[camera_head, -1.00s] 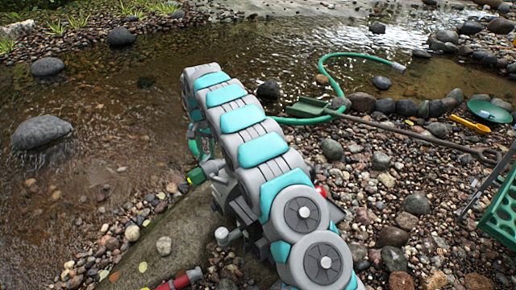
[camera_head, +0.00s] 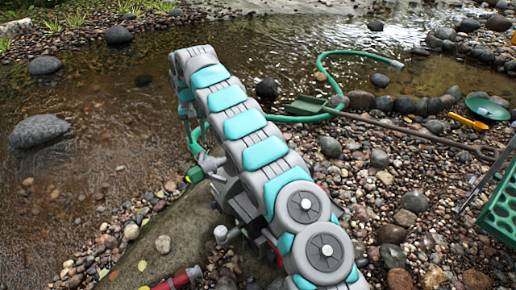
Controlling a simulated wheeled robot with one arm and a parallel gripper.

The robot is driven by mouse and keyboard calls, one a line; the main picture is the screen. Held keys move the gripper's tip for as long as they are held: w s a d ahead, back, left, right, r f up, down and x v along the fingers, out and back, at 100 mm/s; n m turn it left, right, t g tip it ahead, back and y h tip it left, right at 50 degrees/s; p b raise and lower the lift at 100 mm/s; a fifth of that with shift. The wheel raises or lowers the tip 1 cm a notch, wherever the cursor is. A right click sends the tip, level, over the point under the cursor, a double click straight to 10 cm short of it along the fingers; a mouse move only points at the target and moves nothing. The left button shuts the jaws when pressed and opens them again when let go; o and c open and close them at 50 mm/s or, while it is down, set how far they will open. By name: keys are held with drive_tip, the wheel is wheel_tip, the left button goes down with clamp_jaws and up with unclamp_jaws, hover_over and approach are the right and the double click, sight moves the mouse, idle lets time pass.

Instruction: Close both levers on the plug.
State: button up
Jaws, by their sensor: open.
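My arm crosses the middle of the view, and its far end bends down at the left. My gripper (camera_head: 207,162) is mostly hidden by the arm. A small grey part of it seems to show low beside the wrist, near a green fitting (camera_head: 194,175). It looks open, with nothing visible in it. A grey metal assembly (camera_head: 232,192) stands on a flat rock, partly behind my arm. A grey knobbed handle (camera_head: 225,235) sticks out at its lower left. I cannot make out the plug or its two levers, or whether the gripper touches anything.
A red fitting (camera_head: 180,280) lies at the bottom of the flat rock (camera_head: 165,245). A green hose (camera_head: 340,90), a long-handled shovel (camera_head: 420,133), a yellow scoop (camera_head: 467,121), a green pan (camera_head: 487,106) and a green crate (camera_head: 500,218) are to the right. Creek water lies behind.

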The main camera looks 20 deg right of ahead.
drive_tip(key=s+d+r+h, duration=0.1)
drive_tip(key=s+d+r, duration=0.9)
drive_tip(key=s, duration=0.1)
drive_tip(key=s+d+r, duration=0.1)
drive_tip(key=s+d, duration=0.1)
drive_tip(key=s, duration=0.5)
drive_tip(key=s+d+r+m+g+b, duration=0.1)
drive_tip(key=s+d, duration=0.1)
drive_tip(key=s, duration=0.5)
drive_tip(key=shift+s+d+r, duration=0.15)
drive_tip(key=shift+s+d, duration=0.2)
idle(0.5)
